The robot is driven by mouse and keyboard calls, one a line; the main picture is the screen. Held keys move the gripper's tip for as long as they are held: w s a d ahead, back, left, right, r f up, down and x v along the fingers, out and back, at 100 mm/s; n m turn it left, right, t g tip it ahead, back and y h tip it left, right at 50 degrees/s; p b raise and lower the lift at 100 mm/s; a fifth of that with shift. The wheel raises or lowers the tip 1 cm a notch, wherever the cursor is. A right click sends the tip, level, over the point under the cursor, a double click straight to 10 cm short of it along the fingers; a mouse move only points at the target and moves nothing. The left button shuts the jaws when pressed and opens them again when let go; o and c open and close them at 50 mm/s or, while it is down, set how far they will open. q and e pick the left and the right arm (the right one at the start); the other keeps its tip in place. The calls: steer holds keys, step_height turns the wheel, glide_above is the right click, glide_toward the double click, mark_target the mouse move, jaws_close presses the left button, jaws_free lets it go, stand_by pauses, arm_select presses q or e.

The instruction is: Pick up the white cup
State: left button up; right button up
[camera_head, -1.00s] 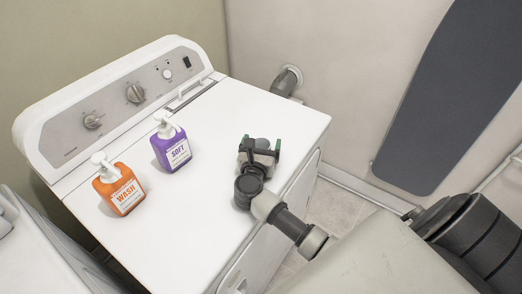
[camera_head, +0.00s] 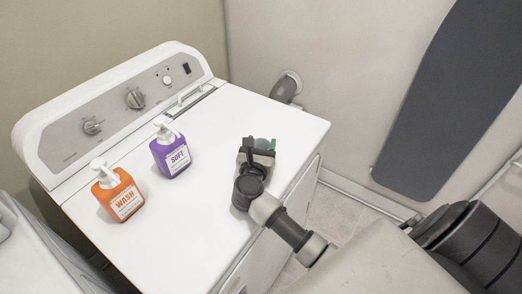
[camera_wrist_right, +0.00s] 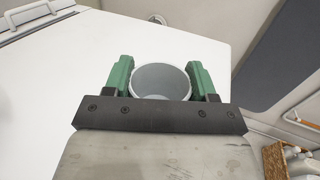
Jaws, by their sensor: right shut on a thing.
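The white cup (camera_wrist_right: 161,81) stands between the green fingers of my right gripper (camera_wrist_right: 161,80) in the right wrist view. I look into its open, greyish-white inside. The fingers are closed on the cup from its left and right sides. In the head view my right gripper (camera_head: 262,146) is over the right part of the white machine top (camera_head: 215,115). There the gripper and wrist mostly hide the cup. I cannot tell whether the cup still touches the top. My left gripper is not in view.
An orange WASH pump bottle (camera_head: 119,196) and a purple SOFT pump bottle (camera_head: 172,154) stand left of my right gripper. The control panel (camera_head: 120,100) rises at the back. A dark ironing board (camera_head: 450,100) is by the wall. A wicker basket (camera_wrist_right: 277,163) shows at lower right.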

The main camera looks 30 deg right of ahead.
steer(key=shift+r, duration=0.95)
steer(key=s+d+r, duration=0.4)
steer(key=s+r, duration=0.3)
steer(key=s, duration=0.4)
steer(key=shift+d+b, duration=0.15)
steer(key=shift+b, duration=0.2)
